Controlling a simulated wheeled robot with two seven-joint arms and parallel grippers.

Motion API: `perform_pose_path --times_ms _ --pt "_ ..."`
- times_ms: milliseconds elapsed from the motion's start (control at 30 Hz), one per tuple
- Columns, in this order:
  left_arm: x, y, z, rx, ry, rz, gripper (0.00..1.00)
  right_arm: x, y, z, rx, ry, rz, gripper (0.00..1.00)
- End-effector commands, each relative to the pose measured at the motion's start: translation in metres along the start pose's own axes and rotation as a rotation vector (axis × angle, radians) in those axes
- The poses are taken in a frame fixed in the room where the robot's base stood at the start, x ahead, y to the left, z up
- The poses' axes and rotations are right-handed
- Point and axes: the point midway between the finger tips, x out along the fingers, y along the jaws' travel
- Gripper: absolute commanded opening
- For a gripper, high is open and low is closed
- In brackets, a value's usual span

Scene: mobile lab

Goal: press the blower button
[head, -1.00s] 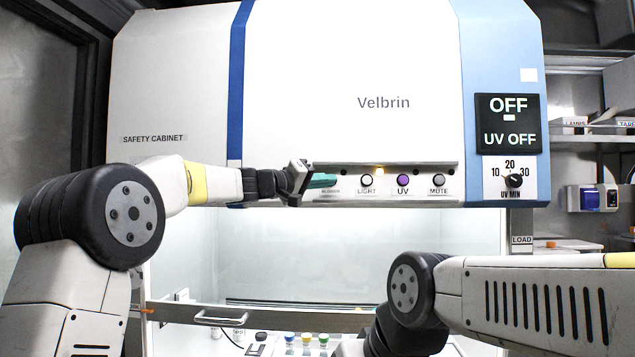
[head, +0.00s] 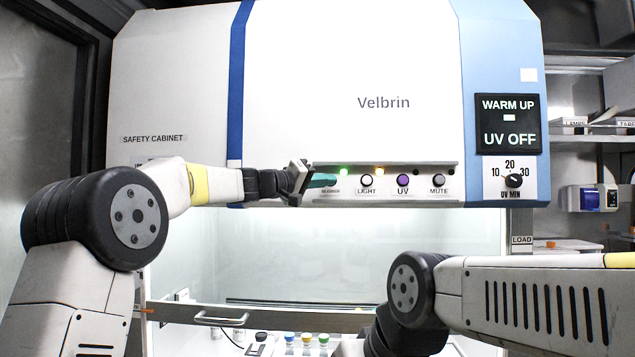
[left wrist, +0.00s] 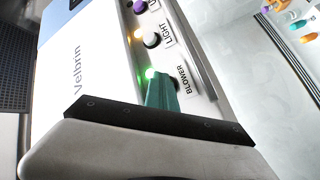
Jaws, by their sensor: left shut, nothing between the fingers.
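The safety cabinet (head: 350,60) has a button strip along its lower front edge. My left gripper (head: 325,181) is shut and empty, with its teal fingertips at the blower button on the left end of the strip. In the left wrist view the teal fingers (left wrist: 160,93) cover part of the dark blower button (left wrist: 174,84), beside the BLOWER label (left wrist: 184,80). Whether they touch it I cannot tell. A green lamp (left wrist: 150,73) by that button is lit. The display (head: 509,124) reads WARM UP and UV OFF. My right gripper is not in view.
The light button (head: 366,180), purple UV button (head: 403,180) and mute button (head: 438,180) sit to the right on the same strip. An amber lamp (head: 379,170) is lit above the light button. Several capped vials (head: 306,338) stand inside the cabinet below.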

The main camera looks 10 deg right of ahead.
Motion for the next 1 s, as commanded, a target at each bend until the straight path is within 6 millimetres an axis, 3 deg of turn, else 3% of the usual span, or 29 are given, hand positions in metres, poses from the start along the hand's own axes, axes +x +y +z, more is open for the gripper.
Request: perform_pose_path --times_ms 667,1000 --pt "-0.013 0.008 0.009 -0.001 0.000 -0.001 0.00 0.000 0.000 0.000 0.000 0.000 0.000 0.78" --pt "-0.035 0.025 0.024 0.000 0.001 0.000 0.00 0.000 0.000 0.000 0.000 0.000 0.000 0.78"
